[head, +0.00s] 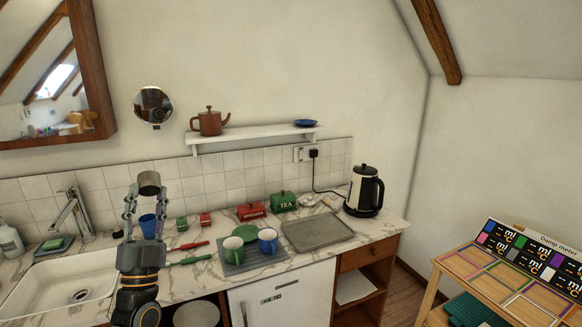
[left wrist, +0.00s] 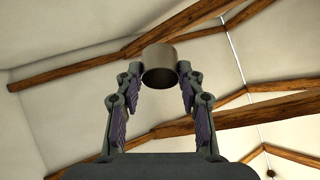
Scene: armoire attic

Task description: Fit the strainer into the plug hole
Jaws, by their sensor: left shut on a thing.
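My left gripper (head: 148,193) points upward in front of the tiled wall, to the right of the sink. It is shut on a small grey-brown metal cup, which looks like the strainer (head: 149,180). In the left wrist view the strainer (left wrist: 159,62) sits between the two fingertips (left wrist: 160,72), with ceiling behind it. The plug hole (head: 79,295) is a dark, ringed opening in the floor of the white sink (head: 40,288), low and left of the gripper. My right gripper is not in view.
A tap (head: 72,212) stands behind the sink. A blue cup (head: 148,226) stands behind my left arm. Red and green-handled utensils (head: 190,261), mugs (head: 267,240) on a grey mat, tins (head: 252,211), a tray (head: 317,231) and a kettle (head: 364,190) occupy the counter to the right.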

